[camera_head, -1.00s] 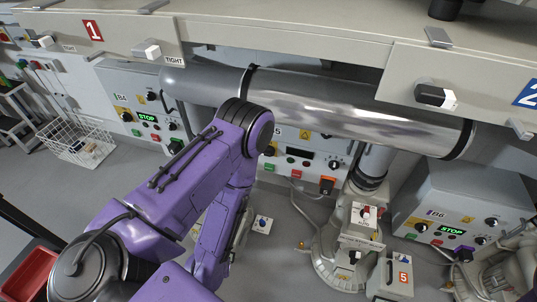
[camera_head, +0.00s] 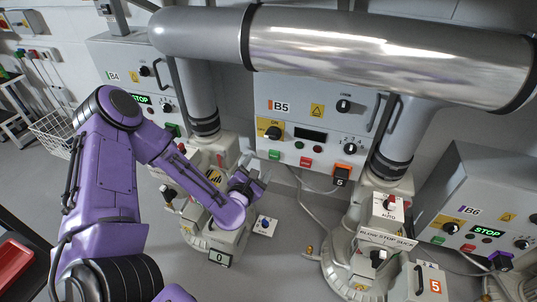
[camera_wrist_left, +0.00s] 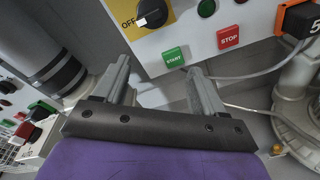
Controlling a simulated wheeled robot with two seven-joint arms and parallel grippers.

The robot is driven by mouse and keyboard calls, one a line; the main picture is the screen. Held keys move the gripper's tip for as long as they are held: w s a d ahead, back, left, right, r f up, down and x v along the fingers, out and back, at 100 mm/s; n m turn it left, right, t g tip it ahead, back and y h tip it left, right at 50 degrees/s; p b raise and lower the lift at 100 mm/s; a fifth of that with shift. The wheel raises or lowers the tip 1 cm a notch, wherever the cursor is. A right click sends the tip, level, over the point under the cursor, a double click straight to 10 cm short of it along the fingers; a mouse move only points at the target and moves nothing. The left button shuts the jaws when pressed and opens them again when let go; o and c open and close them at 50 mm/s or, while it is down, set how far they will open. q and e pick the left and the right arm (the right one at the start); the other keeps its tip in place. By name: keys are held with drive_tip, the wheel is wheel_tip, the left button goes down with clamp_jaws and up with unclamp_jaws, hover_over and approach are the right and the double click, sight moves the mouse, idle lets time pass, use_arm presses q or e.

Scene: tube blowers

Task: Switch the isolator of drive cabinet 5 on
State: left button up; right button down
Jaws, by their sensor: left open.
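Drive cabinet 5 (camera_head: 345,118), a light grey box marked B5, stands at the middle back in the head view. Its isolator is a black knob (camera_head: 272,132) on a yellow plate. In the left wrist view the knob (camera_wrist_left: 153,13) is at the top edge, and its white mark points toward the OFF lettering. My left gripper (camera_head: 250,178) is open and empty, below and left of the isolator, apart from the cabinet. In the left wrist view the open jaws (camera_wrist_left: 158,70) are below the knob, near the green START button (camera_wrist_left: 174,57). My right gripper is not in view.
A thick silver pipe (camera_head: 380,50) crosses above the cabinet. Grey vertical pipes stand at its left (camera_head: 203,100) and right (camera_head: 398,140). Red STOP (camera_head: 306,162) and an orange-framed unit marked 5 (camera_head: 342,173) are on or below its front. Cabinet B6 (camera_head: 490,190) is at the right.

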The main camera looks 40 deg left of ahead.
sight(270, 136)
use_arm(q)
drive_tip(key=w+a+r+n, duration=0.1)
drive_tip(key=w+n, duration=0.1)
drive_tip(key=w, duration=0.1)
drive_tip(key=w+a+r+n+t, duration=0.1)
drive_tip(key=w+n, duration=0.1)
drive_tip(key=w, duration=0.2)
drive_tip(key=w+a+n, duration=0.1)
drive_tip(key=w+n, duration=0.1)
drive_tip(key=w, duration=0.1)
drive_tip(key=shift+w+a+r+n+b, duration=0.1)
drive_tip(key=shift+w+r+n+b, duration=0.25)
drive_tip(key=shift+r+n, duration=0.05)
drive_tip(key=c, duration=1.1)
